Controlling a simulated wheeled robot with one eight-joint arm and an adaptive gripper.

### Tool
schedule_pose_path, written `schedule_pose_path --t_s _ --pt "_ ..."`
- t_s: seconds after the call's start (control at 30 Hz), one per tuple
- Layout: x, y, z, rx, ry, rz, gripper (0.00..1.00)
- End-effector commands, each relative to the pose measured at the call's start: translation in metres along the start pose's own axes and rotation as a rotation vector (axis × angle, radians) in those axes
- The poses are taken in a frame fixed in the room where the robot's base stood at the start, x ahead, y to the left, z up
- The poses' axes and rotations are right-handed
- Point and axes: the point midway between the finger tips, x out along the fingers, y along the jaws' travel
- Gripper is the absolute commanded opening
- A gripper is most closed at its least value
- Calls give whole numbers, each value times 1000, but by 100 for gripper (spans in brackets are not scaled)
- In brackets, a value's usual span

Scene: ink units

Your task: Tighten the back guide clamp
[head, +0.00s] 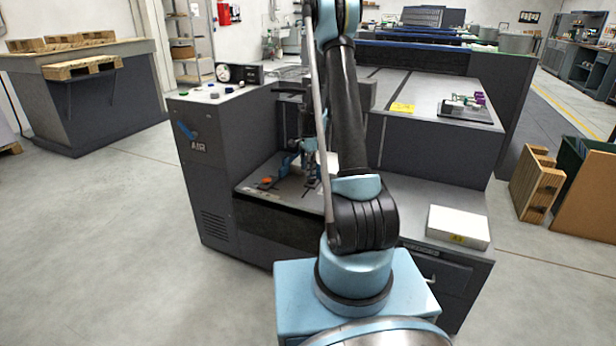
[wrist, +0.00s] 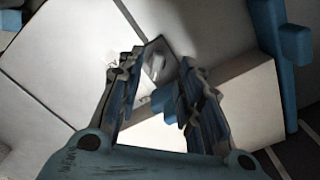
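My gripper (wrist: 161,62) is open, with its two jagged dark and blue fingers apart in the wrist view. A small dark plate with a pale part on it (wrist: 158,64) shows beyond and between the fingertips; I cannot tell if it is the back guide clamp or if a finger touches it. A blue block (wrist: 165,99) shows beside the right finger. In the head view my gripper (head: 312,172) is low over the machine's recessed bed (head: 290,190), partly hidden by my arm. An orange knob (head: 266,182) sits on the bed's left part.
The grey cabinet marked AIR (head: 198,146) rises left of the bed, with buttons and a gauge (head: 223,74) on top. A white box (head: 458,226) lies on the right ledge. A small rack (head: 466,108) stands on the upper deck. The floor at left is clear.

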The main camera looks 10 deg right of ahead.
Motion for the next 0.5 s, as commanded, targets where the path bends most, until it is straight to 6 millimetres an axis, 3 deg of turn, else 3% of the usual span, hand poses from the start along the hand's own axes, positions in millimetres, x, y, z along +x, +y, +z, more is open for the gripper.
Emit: schedule_pose_path --t_s 0.3,0.5 --pt "-50 0 0 0 0 0 33" --pt "-65 0 0 0 -1 0 33"
